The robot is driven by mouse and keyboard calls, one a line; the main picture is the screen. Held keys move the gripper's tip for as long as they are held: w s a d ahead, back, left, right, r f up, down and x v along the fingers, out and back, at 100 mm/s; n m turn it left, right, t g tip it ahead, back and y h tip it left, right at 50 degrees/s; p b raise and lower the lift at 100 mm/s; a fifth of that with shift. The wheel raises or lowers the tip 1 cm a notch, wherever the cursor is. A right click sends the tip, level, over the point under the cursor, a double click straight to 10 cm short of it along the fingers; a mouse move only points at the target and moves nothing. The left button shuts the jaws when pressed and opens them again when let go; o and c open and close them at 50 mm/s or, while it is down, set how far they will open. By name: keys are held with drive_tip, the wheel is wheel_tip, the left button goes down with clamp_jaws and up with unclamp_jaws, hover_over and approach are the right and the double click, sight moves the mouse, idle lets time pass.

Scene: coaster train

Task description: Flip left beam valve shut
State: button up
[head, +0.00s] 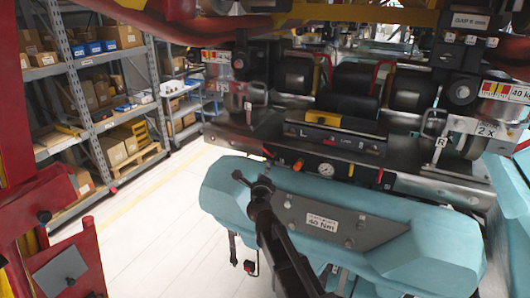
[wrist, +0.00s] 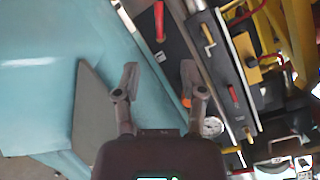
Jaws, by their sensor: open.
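The front face below the steel beam (head: 420,184) carries small fittings: an orange knob (head: 297,165), a round gauge (head: 326,169) and a red part (head: 380,176). I cannot tell for certain which fitting is the left beam valve. In the wrist view a red handle (wrist: 159,20) lies on a dark panel beyond the fingers, with an orange-yellow lever (wrist: 207,35) to its right. The orange knob (wrist: 186,102) and gauge (wrist: 212,127) show by the right finger. My gripper (head: 252,181) is open and empty, above the teal body; its fingers (wrist: 160,75) are spread apart.
A teal padded body (head: 225,190) with a grey plate marked 40 Nm (head: 321,222) lies under my arm. A panel marked L (head: 303,133) sits on the beam. Shelves with boxes (head: 95,90) stand at the left; white floor (head: 150,215) lies clear between.

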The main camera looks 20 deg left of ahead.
sight(266, 152)
drive_tip(key=x, duration=1.4)
drive_tip(key=shift+a, duration=0.1)
clamp_jaws()
drive_tip(key=shift+s+d, duration=0.1)
drive_tip(key=shift+d, duration=0.2)
drive_tip(key=shift+a, duration=0.2)
